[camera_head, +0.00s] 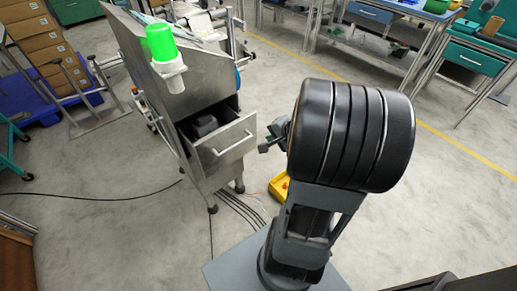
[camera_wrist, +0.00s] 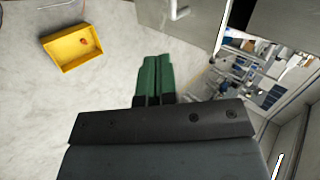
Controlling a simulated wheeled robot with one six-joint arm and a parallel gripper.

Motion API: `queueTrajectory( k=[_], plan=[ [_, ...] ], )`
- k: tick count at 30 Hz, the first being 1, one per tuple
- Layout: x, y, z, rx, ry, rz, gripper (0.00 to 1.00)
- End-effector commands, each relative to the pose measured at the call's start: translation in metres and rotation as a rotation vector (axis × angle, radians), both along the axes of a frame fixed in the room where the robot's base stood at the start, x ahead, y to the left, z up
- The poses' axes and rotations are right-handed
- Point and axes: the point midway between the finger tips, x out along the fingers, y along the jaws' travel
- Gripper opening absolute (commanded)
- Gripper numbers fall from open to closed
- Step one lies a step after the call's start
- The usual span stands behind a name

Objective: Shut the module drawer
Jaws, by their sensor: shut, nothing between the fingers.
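The module drawer (camera_head: 229,149) sticks out, open, from the lower part of a steel cabinet (camera_head: 206,92). A dark object (camera_head: 204,125) lies inside it. Its front carries a pale bar handle (camera_head: 236,143). My gripper (camera_head: 265,147) is just right of the drawer front; no contact can be made out. In the wrist view, my gripper's green fingers (camera_wrist: 153,64) are together and empty. A grey metal panel, probably the drawer front (camera_wrist: 206,22), with a handle (camera_wrist: 179,10) shows above the fingertips. Most of my gripper is hidden behind my arm in the head view.
A yellow tray (camera_head: 279,186) lies on the floor below my gripper and also shows in the wrist view (camera_wrist: 72,46). Black cables (camera_head: 240,207) run across the floor by the cabinet's feet. Workbenches (camera_head: 375,37) stand at the back, with open floor before them.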

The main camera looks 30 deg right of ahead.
Motion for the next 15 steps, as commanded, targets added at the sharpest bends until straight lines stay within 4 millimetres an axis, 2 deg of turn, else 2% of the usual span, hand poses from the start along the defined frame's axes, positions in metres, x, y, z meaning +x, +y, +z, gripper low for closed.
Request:
queueTrajectory(
  k=[1, 6, 11, 15],
  plan=[
    [-0.002, -0.010, -0.019, 0.015, -0.003, -0.046, 0.00],
    [-0.003, -0.026, -0.037, 0.038, -0.017, -0.126, 0.00],
    [0.010, -0.027, -0.052, 0.042, -0.017, -0.138, 0.00],
    [0.029, -0.024, -0.071, 0.042, -0.016, -0.136, 0.00]
  ],
)
